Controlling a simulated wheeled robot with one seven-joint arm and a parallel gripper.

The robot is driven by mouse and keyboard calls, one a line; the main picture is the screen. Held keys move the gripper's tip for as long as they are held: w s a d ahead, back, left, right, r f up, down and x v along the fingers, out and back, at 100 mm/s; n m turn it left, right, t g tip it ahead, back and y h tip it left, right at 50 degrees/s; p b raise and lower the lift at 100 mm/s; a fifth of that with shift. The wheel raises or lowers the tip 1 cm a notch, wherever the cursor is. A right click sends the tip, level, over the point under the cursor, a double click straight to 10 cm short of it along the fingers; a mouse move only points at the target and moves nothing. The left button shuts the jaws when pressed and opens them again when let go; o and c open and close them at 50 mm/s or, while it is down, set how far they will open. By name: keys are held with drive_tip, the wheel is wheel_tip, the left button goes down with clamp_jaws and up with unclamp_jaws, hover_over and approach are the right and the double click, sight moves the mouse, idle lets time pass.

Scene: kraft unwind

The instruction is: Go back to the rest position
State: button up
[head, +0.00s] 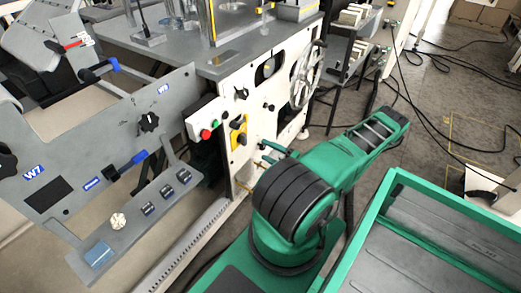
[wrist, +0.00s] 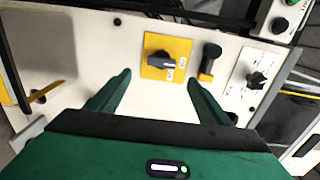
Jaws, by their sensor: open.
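My gripper (wrist: 159,78) shows in the wrist view with its two green fingers spread apart and nothing between them. It faces a white machine panel (wrist: 110,50). A black rotary switch on a yellow plate (wrist: 166,58) appears beyond the fingertips. I cannot tell the exact gap to the panel. In the head view my green arm is folded close to the machine's white front (head: 285,90), and my gripper is mostly hidden behind the arm.
A black-and-yellow handle (wrist: 209,62) and a black knob (wrist: 257,80) are on the panel. A handwheel (head: 305,75) is at its right. A grey control plate (head: 125,130) stands at left. A green-rimmed surface (head: 440,240) is at right. Cables lie on the floor.

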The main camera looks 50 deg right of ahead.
drive_tip(key=shift+s, duration=0.2)
idle(0.5)
drive_tip(key=w+a+r+n+g+y, duration=0.1)
drive_tip(key=a+r+n+g+y, duration=0.1)
drive_tip(key=a+r+n+g, duration=0.55)
drive_tip(key=a+r+n+g+y, duration=0.35)
drive_tip(key=a+r+g, duration=0.35)
drive_tip(key=r, duration=0.4)
drive_tip(key=s+a+r+g+h, duration=0.1)
drive_tip(key=s+a+r+h, duration=0.1)
drive_tip(key=s+r, duration=0.3)
drive_tip(key=s+a+r+g+h, duration=0.1)
drive_tip(key=s+a+r+h, duration=0.1)
drive_tip(key=s+a+r, duration=0.3)
drive_tip(key=s+a+r+g+h, duration=0.1)
drive_tip(key=s+a+r+h, duration=0.1)
drive_tip(key=s+a+r, duration=0.2)
drive_tip(key=s+r, duration=0.3)
drive_tip(key=r, duration=0.4)
drive_tip(key=shift+a+r, duration=0.25)
drive_tip(key=shift+r, duration=0.1)
drive_tip(key=shift+g+h, duration=0.25)
